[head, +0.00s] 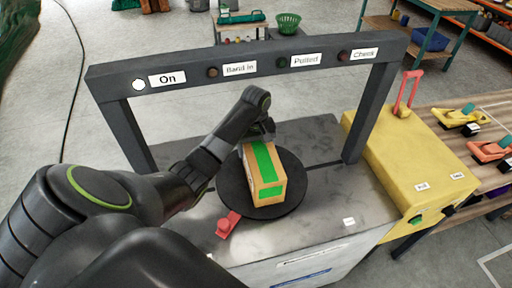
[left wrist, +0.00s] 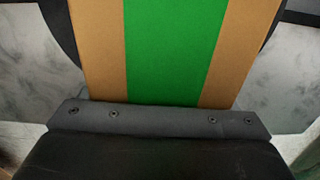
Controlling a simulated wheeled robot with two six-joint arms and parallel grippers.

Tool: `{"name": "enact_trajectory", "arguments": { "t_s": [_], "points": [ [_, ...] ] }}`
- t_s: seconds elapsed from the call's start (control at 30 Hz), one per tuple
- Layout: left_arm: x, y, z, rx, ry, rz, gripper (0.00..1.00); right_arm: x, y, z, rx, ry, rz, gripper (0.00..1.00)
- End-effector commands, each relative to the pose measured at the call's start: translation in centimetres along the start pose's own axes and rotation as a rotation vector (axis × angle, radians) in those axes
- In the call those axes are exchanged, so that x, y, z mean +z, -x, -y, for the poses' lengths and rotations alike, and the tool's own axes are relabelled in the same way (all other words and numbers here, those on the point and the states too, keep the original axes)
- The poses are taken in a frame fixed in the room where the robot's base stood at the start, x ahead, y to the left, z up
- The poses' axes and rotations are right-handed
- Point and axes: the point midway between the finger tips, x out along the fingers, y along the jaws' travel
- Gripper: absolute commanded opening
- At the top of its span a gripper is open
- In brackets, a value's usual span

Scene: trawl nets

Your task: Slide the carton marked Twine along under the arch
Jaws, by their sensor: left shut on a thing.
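A brown carton (head: 264,177) with a green band stands on a dark round plate (head: 292,205) on the grey bench. No Twine marking can be read on it. The dark grey arch (head: 240,70) spans the bench, and the carton is beneath and in front of its beam. My left gripper (head: 262,132) is at the carton's far end and is shut on it; its fingertips are mostly hidden. In the left wrist view the carton (left wrist: 175,50) fills the upper middle, close against the gripper. My right gripper is not in view.
The arch has labels On, Band in, Pulled and Check; the lamp (head: 138,85) beside On is lit white. A red handle (head: 228,225) sits at the plate's front left. A yellow machine (head: 410,150) with a red lever stands at the right. The bench's right front is mostly clear.

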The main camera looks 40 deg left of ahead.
Motion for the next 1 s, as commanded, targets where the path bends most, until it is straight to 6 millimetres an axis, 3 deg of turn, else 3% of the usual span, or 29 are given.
{"name": "enact_trajectory", "arguments": {
  "t_s": [0.03, 0.07, 0.37, 1.0],
  "points": [
    [0.0, 0.1, 0.0, 0.0, 0.0, 0.0, 0.35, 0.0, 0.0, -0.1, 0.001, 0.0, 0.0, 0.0],
    [0.0, 0.1, 0.0, 0.0, 0.0, 0.0, 0.78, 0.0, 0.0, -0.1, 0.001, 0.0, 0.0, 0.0],
    [0.0, 0.1, 0.0, 0.0, 0.0, 0.0, 0.41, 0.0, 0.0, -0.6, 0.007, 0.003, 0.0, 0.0],
    [-2.8, 0.1, -0.1, 0.001, 0.0, -0.002, 0.41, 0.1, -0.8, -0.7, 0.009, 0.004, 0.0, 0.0]
  ]
}}
